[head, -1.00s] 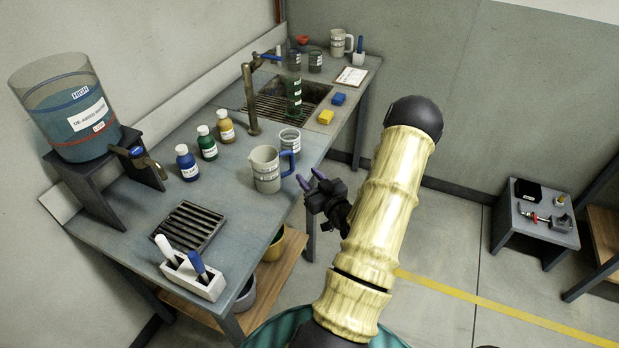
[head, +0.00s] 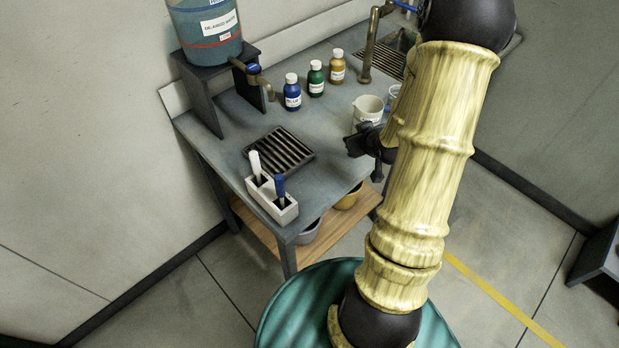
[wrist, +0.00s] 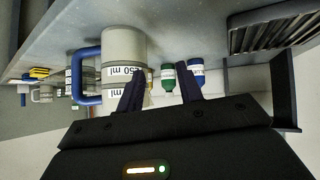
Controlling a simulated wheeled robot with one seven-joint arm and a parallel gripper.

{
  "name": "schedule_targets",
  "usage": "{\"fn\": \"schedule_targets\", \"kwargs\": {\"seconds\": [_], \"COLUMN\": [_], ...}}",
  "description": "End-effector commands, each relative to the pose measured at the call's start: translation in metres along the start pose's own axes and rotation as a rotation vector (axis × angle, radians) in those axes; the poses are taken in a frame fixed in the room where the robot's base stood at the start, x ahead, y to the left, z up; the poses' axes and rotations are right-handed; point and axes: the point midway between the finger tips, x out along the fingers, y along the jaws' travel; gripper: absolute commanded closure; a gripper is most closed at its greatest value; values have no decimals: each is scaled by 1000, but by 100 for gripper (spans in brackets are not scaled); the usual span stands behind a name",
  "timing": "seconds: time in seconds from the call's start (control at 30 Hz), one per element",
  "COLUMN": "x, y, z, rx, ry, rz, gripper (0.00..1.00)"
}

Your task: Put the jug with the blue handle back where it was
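The grey jug (head: 367,108) stands on the bench near its front edge. In the head view my arm and gripper hide its lower part and its handle. In the wrist view the picture is turned over; the jug (wrist: 125,42) shows its volume markings, with its blue handle (wrist: 84,75) to the left. My gripper (wrist: 160,70) is open, its two dark fingers apart with no object held. The left finger overlaps the jug's edge in that view; I cannot tell whether they touch. In the head view my gripper (head: 360,145) is at the bench's front edge, in front of the jug.
Blue (head: 292,92), green (head: 316,78) and amber (head: 337,67) bottles stand behind the jug. A drain grate (head: 279,150) and a white holder (head: 272,198) with brushes are to the left. A water tank (head: 205,42) with a tap stands at the back left.

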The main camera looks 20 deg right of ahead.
Motion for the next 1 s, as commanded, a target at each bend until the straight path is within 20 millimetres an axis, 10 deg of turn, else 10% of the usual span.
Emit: {"fn": "schedule_targets", "kwargs": {"seconds": [0.6,1.0], "x": [-157,-170], "y": [-172,-180], "z": [6,10], "rx": [66,80], "ry": [-586,-628], "rz": [-88,-100], "gripper": [64,64]}}
